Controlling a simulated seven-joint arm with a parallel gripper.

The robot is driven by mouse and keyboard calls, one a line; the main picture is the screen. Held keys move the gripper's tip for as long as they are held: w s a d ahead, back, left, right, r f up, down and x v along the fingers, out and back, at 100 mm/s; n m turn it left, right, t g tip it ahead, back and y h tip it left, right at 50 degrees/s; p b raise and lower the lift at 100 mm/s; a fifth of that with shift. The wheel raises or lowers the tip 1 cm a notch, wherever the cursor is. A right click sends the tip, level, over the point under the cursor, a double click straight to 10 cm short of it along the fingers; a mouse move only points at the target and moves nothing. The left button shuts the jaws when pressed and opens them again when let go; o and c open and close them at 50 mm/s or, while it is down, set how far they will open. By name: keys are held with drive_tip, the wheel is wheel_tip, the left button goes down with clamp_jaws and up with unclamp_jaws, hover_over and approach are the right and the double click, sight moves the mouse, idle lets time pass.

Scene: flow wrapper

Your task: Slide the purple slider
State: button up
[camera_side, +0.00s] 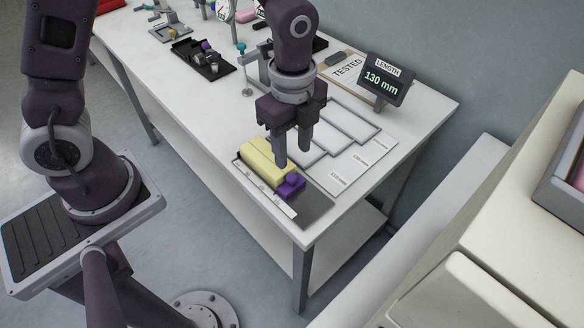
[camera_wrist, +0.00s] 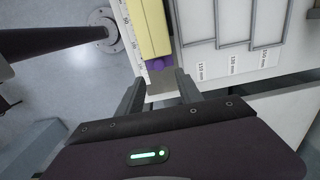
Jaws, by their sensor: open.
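The purple slider (camera_side: 291,185) sits at the near end of a yellow block (camera_side: 264,160) on a grey plate with a white ruler edge (camera_side: 262,188). In the wrist view the purple slider (camera_wrist: 158,64) shows below the end of the yellow block (camera_wrist: 154,28), beside the ruler scale (camera_wrist: 132,40). My gripper (camera_side: 292,153) is above the yellow block and slider, pointing down. Its fingers are apart with nothing between them. In the wrist view the open fingertips (camera_wrist: 162,84) lie just below the slider. The side view does not show clearly whether a finger touches the block.
A display (camera_side: 386,82) reads LENGTH 130 mm. Beside the plate lie outlined grey frames with labels such as 130 mm (camera_side: 338,178). A TESTED sign (camera_side: 347,66) and a black tray of small parts (camera_side: 203,62) stand farther back. The table's front corner is close to the plate.

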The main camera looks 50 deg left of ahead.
sight(293, 177)
wheel_tip(293, 177, down, 7)
drive_tip(key=shift+r, duration=0.1)
clamp_jaws()
idle(1.5)
